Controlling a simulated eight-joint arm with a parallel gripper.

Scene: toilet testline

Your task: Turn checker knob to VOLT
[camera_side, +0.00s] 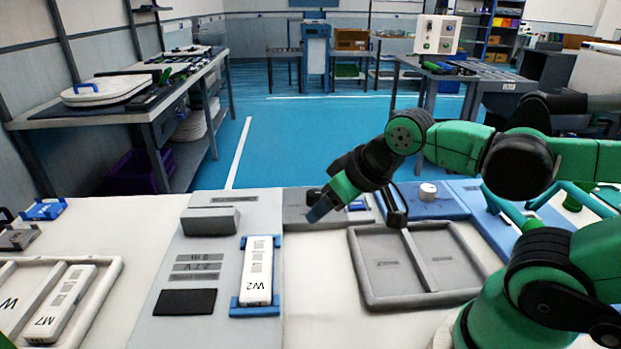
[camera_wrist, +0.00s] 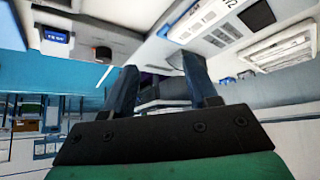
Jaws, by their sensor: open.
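A round white knob (camera_side: 428,191) stands on a blue panel (camera_side: 450,206) right of centre in the side view. I cannot read any VOLT mark or the knob's setting. My gripper (camera_side: 318,211) hangs above the bench, left of the knob and apart from it, over or near a grey unit (camera_side: 297,208). In the wrist view its two dark blue fingers (camera_wrist: 160,78) are spread with nothing held between them. A small dark round part with an orange tint (camera_wrist: 103,53) shows left of the fingers; I cannot tell if it is a knob.
A white W2 module (camera_side: 257,270) sits in blue holders on a grey board (camera_side: 177,258). A grey two-part tray (camera_side: 372,301) lies in front of the blue panel. A tray (camera_side: 112,278) with module M7 (camera_side: 62,307) is at left. Clear bench lies between board and tray.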

